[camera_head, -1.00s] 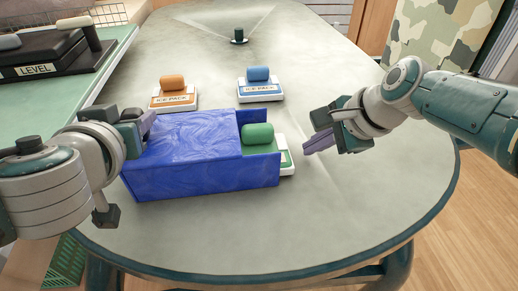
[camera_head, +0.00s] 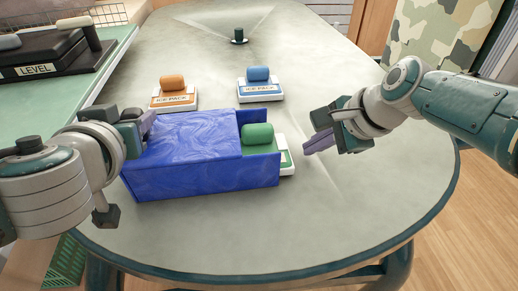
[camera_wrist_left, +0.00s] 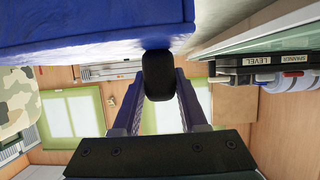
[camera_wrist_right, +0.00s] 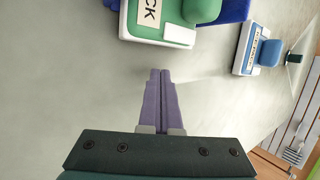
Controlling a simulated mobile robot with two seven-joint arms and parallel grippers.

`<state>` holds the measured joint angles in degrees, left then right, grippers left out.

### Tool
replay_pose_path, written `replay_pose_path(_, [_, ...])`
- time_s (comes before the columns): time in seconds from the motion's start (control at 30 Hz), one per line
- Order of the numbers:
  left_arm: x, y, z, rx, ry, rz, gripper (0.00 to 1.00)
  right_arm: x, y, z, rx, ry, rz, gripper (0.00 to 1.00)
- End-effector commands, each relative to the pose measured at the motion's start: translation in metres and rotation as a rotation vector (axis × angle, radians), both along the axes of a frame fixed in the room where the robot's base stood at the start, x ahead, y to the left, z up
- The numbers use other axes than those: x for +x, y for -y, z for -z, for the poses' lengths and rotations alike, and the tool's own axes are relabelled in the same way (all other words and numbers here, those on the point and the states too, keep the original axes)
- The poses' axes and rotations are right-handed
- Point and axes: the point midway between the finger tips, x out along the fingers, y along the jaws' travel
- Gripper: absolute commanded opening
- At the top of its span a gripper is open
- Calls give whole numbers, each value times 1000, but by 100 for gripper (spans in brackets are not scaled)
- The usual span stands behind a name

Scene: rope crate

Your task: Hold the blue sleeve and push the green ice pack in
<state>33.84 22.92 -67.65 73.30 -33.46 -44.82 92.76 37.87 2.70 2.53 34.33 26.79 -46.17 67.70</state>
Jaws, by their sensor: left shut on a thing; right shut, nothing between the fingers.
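The blue sleeve (camera_head: 195,157) lies on the table with its open end to the right. The green ice pack (camera_head: 258,138) sits partly in that open end, its white edge sticking out to the right. My left gripper (camera_head: 146,122) is at the sleeve's left end; in the left wrist view its fingers (camera_wrist_left: 160,95) are shut on a dark rounded tab (camera_wrist_left: 160,72) under the sleeve's blue wall (camera_wrist_left: 90,25). My right gripper (camera_head: 308,147) is shut and empty, a short gap right of the ice pack. The right wrist view shows its fingers (camera_wrist_right: 160,100) together, pointing at the pack (camera_wrist_right: 155,20).
An orange ice pack (camera_head: 173,95) and a blue ice pack (camera_head: 259,86) lie behind the sleeve. A dark post (camera_head: 239,36) stands far back. A green surface with a black LEVEL case (camera_head: 45,58) is at the left. The table's front and right are clear.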

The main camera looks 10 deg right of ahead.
Motion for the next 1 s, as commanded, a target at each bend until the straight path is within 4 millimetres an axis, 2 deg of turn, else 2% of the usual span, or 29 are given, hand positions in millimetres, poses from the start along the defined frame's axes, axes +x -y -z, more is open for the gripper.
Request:
replay_pose_path(0.53, [0,0,1,0,-2,0,0,0,-1,0,0,0,0,0])
replay_pose_path(1.0, [0,0,1,0,-1,0,0,1,-22,0,1,0,-1,0])
